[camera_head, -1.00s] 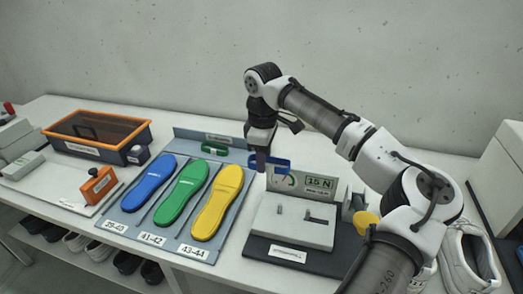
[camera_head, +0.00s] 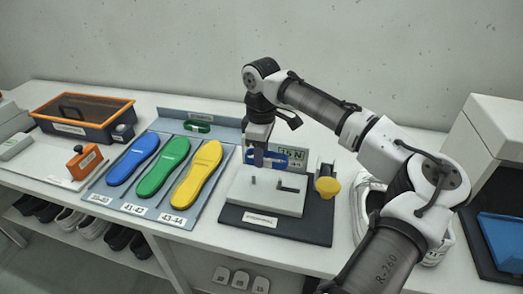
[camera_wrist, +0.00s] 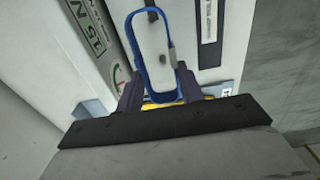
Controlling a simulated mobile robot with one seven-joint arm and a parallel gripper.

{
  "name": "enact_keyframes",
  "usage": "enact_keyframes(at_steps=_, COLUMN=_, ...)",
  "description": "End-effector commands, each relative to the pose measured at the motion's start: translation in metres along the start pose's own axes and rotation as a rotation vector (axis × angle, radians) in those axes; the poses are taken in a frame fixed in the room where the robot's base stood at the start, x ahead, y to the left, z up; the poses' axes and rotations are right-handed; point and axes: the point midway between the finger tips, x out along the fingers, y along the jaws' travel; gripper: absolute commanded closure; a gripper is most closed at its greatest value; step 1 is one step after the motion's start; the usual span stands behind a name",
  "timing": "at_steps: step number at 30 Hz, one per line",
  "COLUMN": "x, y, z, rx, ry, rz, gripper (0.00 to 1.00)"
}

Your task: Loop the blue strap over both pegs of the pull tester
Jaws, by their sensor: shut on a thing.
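The blue strap (camera_head: 280,160) is a closed loop held in my gripper (camera_head: 258,160) above the pull tester's light block (camera_head: 262,203). In the wrist view the strap (camera_wrist: 134,50) extends beyond the fingers of my gripper (camera_wrist: 158,90), which are shut on its near end. The pull tester has a short peg (camera_head: 253,181) at left and a longer dark peg (camera_head: 288,189) at right. From the wrist, one peg (camera_wrist: 152,14) appears at the loop's far end and the other (camera_wrist: 172,48) by its right side. The strap looks higher than the pegs; the exact gap is unclear.
The 15 N sign (camera_head: 291,149) stands right behind the strap. A yellow knob (camera_head: 327,186) is at the tester's right. Blue, green and yellow insoles (camera_head: 197,175) lie on a rack to the left, with a green strap (camera_head: 197,126) behind. White shoes (camera_head: 366,205) stand at right.

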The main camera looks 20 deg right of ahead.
Motion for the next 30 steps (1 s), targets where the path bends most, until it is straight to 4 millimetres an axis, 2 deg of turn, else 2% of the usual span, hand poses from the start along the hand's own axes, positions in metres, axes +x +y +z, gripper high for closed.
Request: enact_keyframes(at_steps=30, x=0.071, y=0.0, z=0.0, rx=0.0, ry=0.001, rz=-0.002, gripper=0.85)
